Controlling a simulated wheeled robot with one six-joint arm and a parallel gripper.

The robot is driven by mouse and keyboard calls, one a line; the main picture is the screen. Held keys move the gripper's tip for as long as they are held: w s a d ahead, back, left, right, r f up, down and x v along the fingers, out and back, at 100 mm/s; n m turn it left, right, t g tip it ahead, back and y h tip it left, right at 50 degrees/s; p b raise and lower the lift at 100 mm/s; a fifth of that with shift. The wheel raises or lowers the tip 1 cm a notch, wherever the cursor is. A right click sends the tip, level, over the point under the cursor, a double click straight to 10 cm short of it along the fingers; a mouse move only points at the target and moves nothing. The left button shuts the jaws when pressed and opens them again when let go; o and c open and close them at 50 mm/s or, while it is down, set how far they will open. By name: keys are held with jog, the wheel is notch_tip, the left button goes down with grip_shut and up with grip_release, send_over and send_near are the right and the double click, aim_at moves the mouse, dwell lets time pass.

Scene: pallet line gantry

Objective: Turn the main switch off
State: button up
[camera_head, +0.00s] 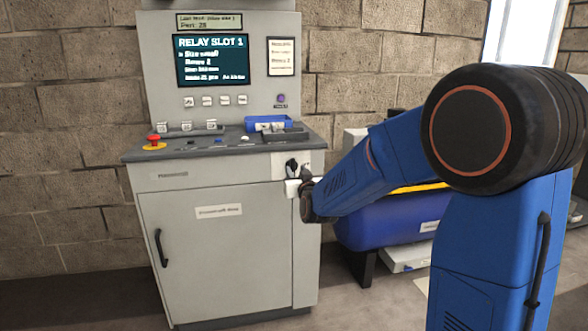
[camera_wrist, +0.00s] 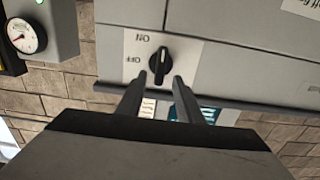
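The main switch is a black rotary knob (camera_wrist: 160,63) on a white plate (camera_wrist: 195,50) marked ON and OFF. In the wrist view its grip stands nearly upright in the picture, with both labels to its left. My gripper (camera_wrist: 159,77) is open, and its two dark fingertips lie on either side of the knob's lower end. I cannot tell whether they touch it. In the head view the knob (camera_head: 291,165) shows at the upper right of the grey cabinet's front (camera_head: 215,245). My gripper (camera_head: 293,186) is just below it, partly hidden by my wrist.
The cabinet's sloping desk carries a red emergency button (camera_head: 154,140) and a blue tray (camera_head: 265,123). A screen (camera_head: 212,60) reads RELAY SLOT 1. A blue tank (camera_head: 385,223) stands right of the cabinet, behind my arm. Floor (camera_head: 60,300) is clear at the front left.

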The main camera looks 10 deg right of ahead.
aim_at(293, 166)
jog(key=shift+w, duration=2.05)
grip_shut()
